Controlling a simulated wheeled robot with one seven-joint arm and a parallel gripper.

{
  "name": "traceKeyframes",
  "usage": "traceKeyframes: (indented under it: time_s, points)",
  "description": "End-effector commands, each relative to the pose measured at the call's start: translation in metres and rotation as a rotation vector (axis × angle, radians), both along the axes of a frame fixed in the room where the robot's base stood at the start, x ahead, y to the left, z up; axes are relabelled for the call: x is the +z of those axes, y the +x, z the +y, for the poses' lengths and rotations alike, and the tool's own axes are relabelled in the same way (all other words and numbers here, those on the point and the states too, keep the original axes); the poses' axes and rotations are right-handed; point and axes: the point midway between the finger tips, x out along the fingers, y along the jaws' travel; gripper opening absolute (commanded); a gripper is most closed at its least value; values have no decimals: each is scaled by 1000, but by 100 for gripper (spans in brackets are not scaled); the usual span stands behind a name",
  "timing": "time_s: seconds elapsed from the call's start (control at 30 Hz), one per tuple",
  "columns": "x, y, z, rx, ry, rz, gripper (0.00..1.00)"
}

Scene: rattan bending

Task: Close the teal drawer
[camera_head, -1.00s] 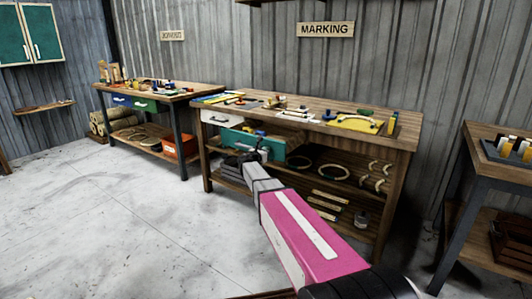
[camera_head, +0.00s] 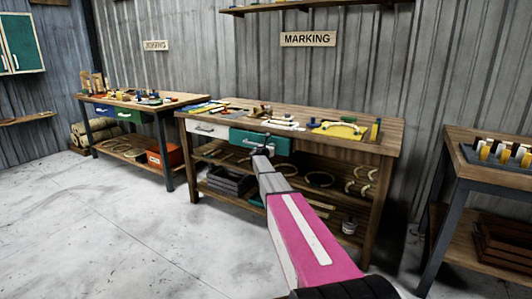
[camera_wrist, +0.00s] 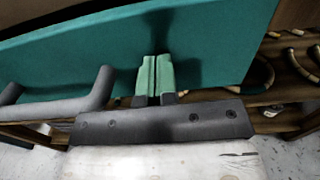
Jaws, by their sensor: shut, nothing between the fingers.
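The teal drawer (camera_head: 276,145) sits under the top of the middle workbench, right of a white drawer. Its front looks flush or nearly flush with the bench; a small gap cannot be ruled out. In the wrist view the teal front (camera_wrist: 225,45) fills the upper part, with its grey bar handle (camera_wrist: 75,106) to the left of my fingers. My gripper (camera_head: 262,150) is at the drawer front. Its green-padded fingertips (camera_wrist: 155,62) are together and empty, up against or very close to the front; contact cannot be told for sure. The drawer's inside is hidden.
The workbench top (camera_head: 225,108) carries tools and a yellow board. Its lower shelves hold rattan rings (camera_head: 320,179) and a dark crate (camera_head: 230,182). Another bench (camera_head: 150,98) stands to the left and a dark-legged table (camera_head: 470,150) to the right. The floor in front is clear.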

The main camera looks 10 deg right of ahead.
Motion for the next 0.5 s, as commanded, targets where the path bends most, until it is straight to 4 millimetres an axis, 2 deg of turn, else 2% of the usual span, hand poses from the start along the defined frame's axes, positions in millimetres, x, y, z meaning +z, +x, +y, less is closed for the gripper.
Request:
traceKeyframes:
  time_s: [0.03,0.2,0.5]
  points:
    - [0,11,-8,0,0,0,0]
    - [-1,27,-26,-1,0,0,0]
    - [0,38,-37,1,0,0,0]
